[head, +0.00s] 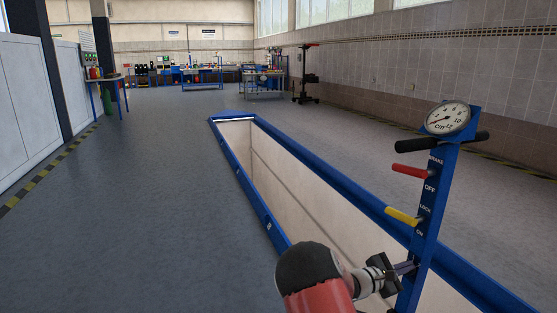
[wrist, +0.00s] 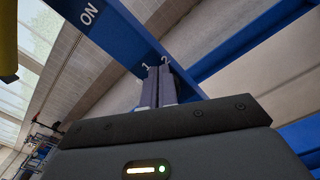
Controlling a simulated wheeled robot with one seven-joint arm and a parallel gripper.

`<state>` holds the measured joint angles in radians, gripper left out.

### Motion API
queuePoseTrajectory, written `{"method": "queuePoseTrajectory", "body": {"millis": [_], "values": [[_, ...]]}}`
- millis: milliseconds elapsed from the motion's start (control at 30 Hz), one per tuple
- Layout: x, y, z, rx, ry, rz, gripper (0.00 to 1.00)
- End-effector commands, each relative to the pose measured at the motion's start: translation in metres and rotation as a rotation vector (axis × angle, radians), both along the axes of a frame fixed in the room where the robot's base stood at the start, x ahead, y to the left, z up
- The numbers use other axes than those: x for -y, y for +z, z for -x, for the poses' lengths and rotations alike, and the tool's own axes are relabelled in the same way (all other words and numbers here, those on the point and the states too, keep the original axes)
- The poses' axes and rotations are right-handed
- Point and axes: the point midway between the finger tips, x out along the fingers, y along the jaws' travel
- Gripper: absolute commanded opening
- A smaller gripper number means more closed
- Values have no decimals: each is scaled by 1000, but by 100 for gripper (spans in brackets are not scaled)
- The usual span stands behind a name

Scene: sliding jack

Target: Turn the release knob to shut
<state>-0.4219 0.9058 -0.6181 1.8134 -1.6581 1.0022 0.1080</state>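The blue jack control column (head: 428,215) stands upright at the right of the head view, beside the pit. My gripper (head: 404,268) reaches to its lower part, below the word ON. In the wrist view my gripper's two fingers (wrist: 160,84) are close together with a narrow slit between them. Their tips are at the column (wrist: 122,28), just below the white marks 1 and 2. The release knob cannot be made out; the fingers cover that spot. Whether they press on it or stand slightly apart from it does not show. The knob's setting is hidden.
Above my gripper the column carries a yellow lever (head: 403,216), a red lever (head: 410,171), black handles (head: 412,146) and a round gauge (head: 447,117). The long pit with a blue rim (head: 240,180) lies beside it. The floor (head: 140,190) on the left is clear.

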Motion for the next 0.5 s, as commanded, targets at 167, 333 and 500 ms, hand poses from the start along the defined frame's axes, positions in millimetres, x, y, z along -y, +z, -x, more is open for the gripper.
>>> {"method": "queuePoseTrajectory", "body": {"millis": [167, 333, 500], "values": [[-2, 0, -4, -1, 3, -3, 0], [-2, 4, -3, -1, 2, -3, 0], [-2, 9, -1, -1, 2, -2, 0]]}}
